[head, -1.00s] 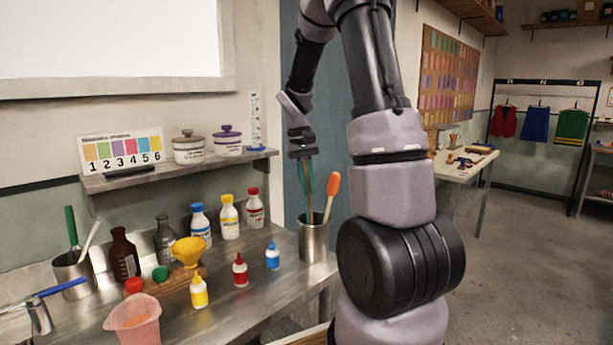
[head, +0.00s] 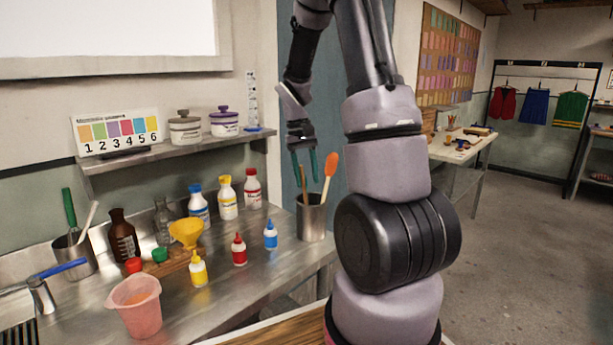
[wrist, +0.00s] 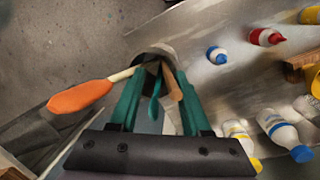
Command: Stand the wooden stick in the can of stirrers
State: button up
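The metal can of stirrers (head: 311,220) stands at the right end of the steel bench; its mouth also shows in the wrist view (wrist: 150,52). The brown wooden stick (head: 303,187) stands in it, leaning slightly; in the wrist view the stick (wrist: 173,84) rises between my fingers. An orange-headed spatula (head: 330,164) and a teal stirrer (wrist: 155,100) are in the can too. My gripper (head: 304,172), with green fingers, is above the can, open. Gaps show between fingers and stick in the wrist view. The stick's lower end is hidden inside the can.
Small blue (head: 270,235), red (head: 239,250) and yellow (head: 198,270) bottles stand left of the can. Larger white bottles (head: 228,198) stand behind them. A shelf (head: 180,153) with jars is on the wall. A pink beaker (head: 134,305) is at the front left.

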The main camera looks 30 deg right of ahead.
notch_tip(320, 180, up, 11)
jog(key=w+a, duration=0.1)
jog(key=shift+w+f, duration=0.15)
jog(key=shift+w, duration=0.1)
dwell(0.3)
dwell(0.5)
jog(key=s+a+r+m+t+y, duration=0.1)
jog(key=s+a+r+t, duration=0.3)
jog(key=s, duration=0.6)
jog(key=s+a+r+t+y, duration=0.2)
jog(key=s+a+r+t, duration=0.2)
jog(key=s, duration=0.6)
jog(key=shift+a+r+m+t, duration=0.4)
jog(key=shift+a+r, duration=0.8)
jog(key=shift+a, duration=0.3)
